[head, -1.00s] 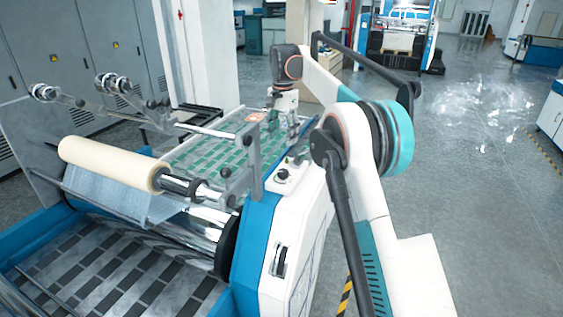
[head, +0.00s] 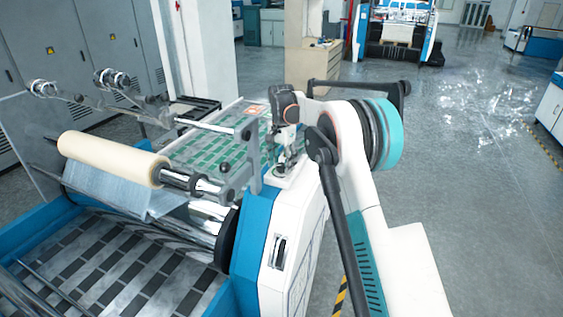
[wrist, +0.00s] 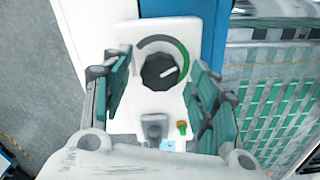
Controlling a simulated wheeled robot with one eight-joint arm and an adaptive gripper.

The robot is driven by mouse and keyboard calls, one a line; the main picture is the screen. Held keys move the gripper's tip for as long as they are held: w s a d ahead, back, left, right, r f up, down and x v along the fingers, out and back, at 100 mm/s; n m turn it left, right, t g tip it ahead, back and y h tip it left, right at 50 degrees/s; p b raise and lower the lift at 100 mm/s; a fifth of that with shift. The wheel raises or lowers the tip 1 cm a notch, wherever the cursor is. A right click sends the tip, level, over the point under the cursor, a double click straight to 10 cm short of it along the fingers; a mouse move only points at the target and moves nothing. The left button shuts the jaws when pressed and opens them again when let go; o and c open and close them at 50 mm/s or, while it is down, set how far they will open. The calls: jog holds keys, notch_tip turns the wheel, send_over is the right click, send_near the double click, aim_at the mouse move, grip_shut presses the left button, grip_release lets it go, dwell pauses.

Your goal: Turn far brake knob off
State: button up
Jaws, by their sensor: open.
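In the wrist view, a black round knob (wrist: 161,72) with a white pointer mark sits on a white control panel (wrist: 123,38). A dark arc that turns green at the right curves around its far side. The pointer is directed toward the right, near the green part. My gripper (wrist: 158,82) is open, with one teal-padded finger on each side of the knob and visible space between. In the head view, my gripper (head: 284,158) is low over the white panel (head: 277,178) on the machine's top, and it hides the knob there.
A smaller dark control (wrist: 154,129) and a green button (wrist: 182,127) sit on the panel near the gripper's palm. In the head view, a cream film roll (head: 110,158) and a metal bracket (head: 243,165) stand left of the gripper. Open floor lies to the right.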

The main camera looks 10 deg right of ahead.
jog(key=shift+c, duration=0.6)
jog(key=c, duration=1)
jog(key=shift+o, duration=0.2)
